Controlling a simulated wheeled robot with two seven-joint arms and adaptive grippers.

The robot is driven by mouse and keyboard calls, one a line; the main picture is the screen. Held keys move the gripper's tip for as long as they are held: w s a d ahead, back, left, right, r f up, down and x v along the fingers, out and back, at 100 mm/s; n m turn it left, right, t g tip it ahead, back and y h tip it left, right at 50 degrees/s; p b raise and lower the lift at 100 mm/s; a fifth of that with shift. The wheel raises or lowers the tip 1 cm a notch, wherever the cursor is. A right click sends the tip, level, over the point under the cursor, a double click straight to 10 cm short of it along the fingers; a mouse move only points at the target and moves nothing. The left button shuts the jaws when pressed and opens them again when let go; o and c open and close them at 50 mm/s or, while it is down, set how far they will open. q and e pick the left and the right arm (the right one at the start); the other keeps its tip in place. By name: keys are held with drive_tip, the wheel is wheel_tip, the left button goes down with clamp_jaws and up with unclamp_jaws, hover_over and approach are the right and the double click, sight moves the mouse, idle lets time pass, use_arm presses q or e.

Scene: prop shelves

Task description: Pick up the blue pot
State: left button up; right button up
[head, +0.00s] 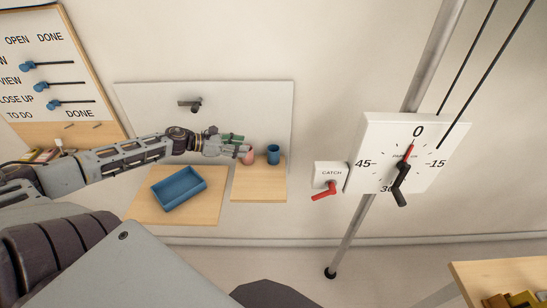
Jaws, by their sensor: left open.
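The blue pot (273,154) is a small dark-blue cup standing upright on the right wooden shelf board (259,189). A pink rounded pot (247,155) stands just left of it, partly hidden behind my gripper. My left gripper (245,144) reaches in from the left, its fingertips over the pink pot and a short way left of the blue pot. It is open, and nothing shows between its fingers. My right gripper is out of view.
A blue tray (179,188) sits on the left wooden board (142,210). A grey panel (240,97) with a dark knob (190,104) is behind. A red catch lever (324,191) and a white dial (414,150) are to the right. A sliding-label board (52,70) hangs at upper left.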

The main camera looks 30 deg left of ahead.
sight(274, 155)
use_arm(q)
drive_tip(key=b+x, duration=0.4)
drive_tip(key=x, duration=0.1)
drive_tip(key=shift+w+f, duration=0.1)
idle(0.6)
drive_tip(key=shift+w+d+b, duration=0.2)
drive_tip(key=shift+b, duration=0.25)
drive_tip(key=shift+w+d+f+b, duration=0.15)
drive_tip(key=shift+w+f+b, duration=0.05)
drive_tip(key=shift+b, duration=0.1)
drive_tip(key=shift+w+d+f+b, duration=0.2)
drive_tip(key=shift+w+d+b, duration=0.15)
drive_tip(key=shift+w+b, duration=0.2)
drive_tip(key=shift+w+d+f, duration=0.1)
drive_tip(key=shift+f, duration=0.05)
idle(0.4)
drive_tip(key=shift+w+d+f, duration=0.2)
drive_tip(key=shift+w+d, duration=0.15)
drive_tip(key=shift+w, duration=0.15)
